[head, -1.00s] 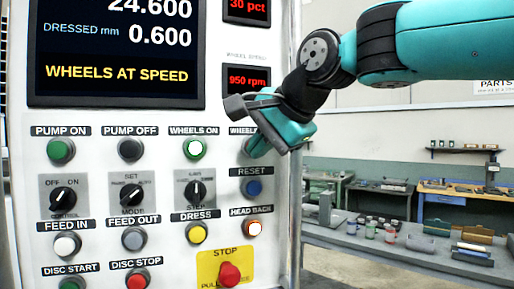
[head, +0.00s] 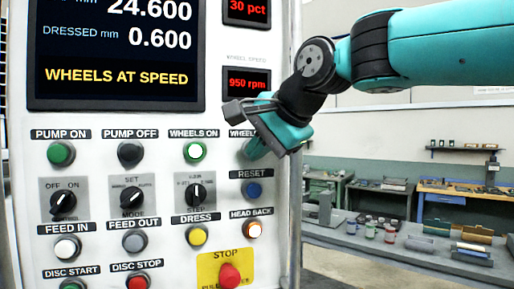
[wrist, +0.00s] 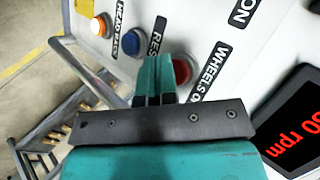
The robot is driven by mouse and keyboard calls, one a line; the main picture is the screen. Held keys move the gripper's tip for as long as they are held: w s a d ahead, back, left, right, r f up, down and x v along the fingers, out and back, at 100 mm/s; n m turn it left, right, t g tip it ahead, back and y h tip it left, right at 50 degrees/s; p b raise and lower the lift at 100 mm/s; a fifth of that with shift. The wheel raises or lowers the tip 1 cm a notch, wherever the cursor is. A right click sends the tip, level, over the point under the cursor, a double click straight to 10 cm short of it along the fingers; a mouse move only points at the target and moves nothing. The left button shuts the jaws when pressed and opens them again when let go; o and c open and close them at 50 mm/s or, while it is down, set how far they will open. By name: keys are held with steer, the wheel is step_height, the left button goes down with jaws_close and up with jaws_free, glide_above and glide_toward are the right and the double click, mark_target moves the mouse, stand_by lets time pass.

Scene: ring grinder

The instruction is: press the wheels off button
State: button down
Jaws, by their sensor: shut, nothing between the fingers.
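The wheels off button is a red round button (wrist: 181,71) in the wrist view, beside a label (wrist: 209,72) reading "WHEELS O", its end cut off by my gripper's body. In the head view my gripper hides this button, and only part of its label (head: 241,133) shows. My gripper (wrist: 154,58) is shut and empty, with its teal fingers pointing at the panel right beside the red button. It also shows in the head view (head: 251,149) at the panel's right side. I cannot tell whether the fingertips touch the button.
The green wheels on button (head: 195,152) is to the left, and the blue reset button (head: 253,189) is below. A red stop knob (head: 230,275) sits lower down. The screen (head: 117,75) reads "WHEELS AT SPEED". Metal rails (wrist: 90,75) run beside the panel.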

steer(key=shift+w+a+p, duration=0.2)
steer(key=shift+w+p, duration=0.2)
steer(key=shift+w, duration=0.1)
stand_by(0.8)
steer(key=shift+s, duration=0.1)
steer(key=shift+s+d+b, duration=0.3)
steer(key=shift+s+b, duration=0.2)
steer(key=shift+s, duration=0.25)
steer(key=shift+s+d+b, duration=0.3)
steer(key=shift+s+b, duration=0.1)
steer(key=shift+s, duration=0.4)
steer(key=shift+s+d+b, duration=0.25)
steer(key=shift+s+b, duration=0.15)
steer(key=shift+s, duration=0.4)
steer(key=shift+s+d+b, duration=0.3)
steer(key=shift+s+b, duration=0.1)
steer(key=shift+s, duration=0.4)
